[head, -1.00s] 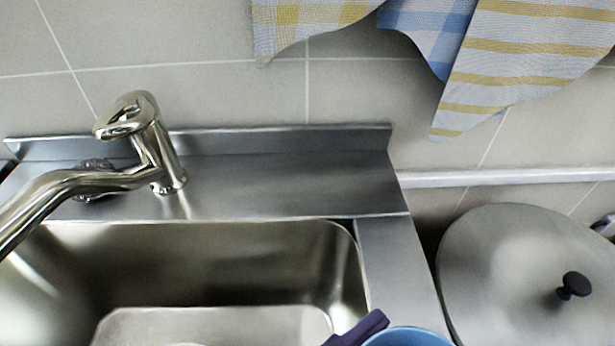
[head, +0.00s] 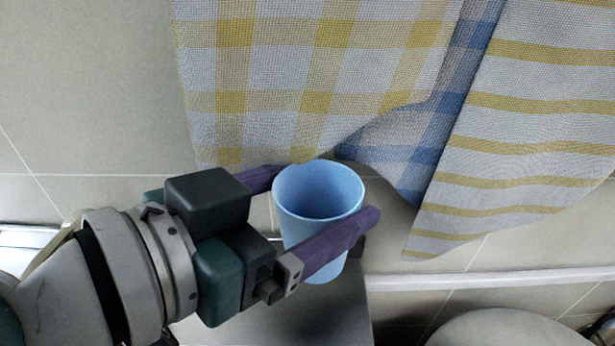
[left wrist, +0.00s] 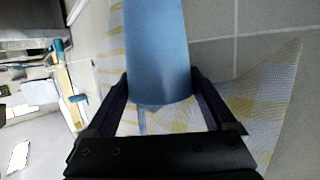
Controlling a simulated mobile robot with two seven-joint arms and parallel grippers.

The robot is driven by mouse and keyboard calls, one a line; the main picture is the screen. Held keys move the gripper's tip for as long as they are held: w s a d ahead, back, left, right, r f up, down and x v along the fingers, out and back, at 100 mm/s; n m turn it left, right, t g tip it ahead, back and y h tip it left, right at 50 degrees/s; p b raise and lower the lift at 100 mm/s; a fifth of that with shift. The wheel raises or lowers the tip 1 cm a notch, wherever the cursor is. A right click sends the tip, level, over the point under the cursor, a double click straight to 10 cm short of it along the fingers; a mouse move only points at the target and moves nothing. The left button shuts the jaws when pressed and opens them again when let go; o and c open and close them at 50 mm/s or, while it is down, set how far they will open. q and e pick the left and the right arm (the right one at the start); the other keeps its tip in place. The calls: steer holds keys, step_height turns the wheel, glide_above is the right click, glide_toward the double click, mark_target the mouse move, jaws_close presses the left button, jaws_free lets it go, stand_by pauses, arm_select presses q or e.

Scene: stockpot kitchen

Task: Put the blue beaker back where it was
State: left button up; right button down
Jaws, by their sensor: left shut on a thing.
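The blue beaker (head: 312,205) is upright with its open mouth facing up, in the middle of the head view. My left gripper (head: 318,208) is shut on it, with one purple finger on the far side and one across its near side. The beaker is held in the air in front of the wall. In the left wrist view the beaker (left wrist: 158,55) shows between the two dark fingers (left wrist: 160,100). I see no right gripper in either view.
Checked towels (head: 330,70) and a striped towel (head: 520,120) hang on the tiled wall close behind the beaker. A steel counter edge (head: 310,315) lies below the gripper. A large round lid (head: 510,330) shows at the lower right.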

mark_target(287, 240)
arm_select(q)
steer(key=f, duration=0.1)
steer(key=f+b, duration=0.1)
steer(key=f, duration=0.1)
steer(key=w+f+b, duration=0.1)
steer(key=f, duration=0.1)
steer(key=shift+a, duration=0.3)
steer(key=shift+f+b, duration=1.3)
steer(key=shift+f, duration=0.95)
steer(key=shift+f, duration=0.15)
steer(key=o, duration=1)
steer(key=shift+o, duration=0.2)
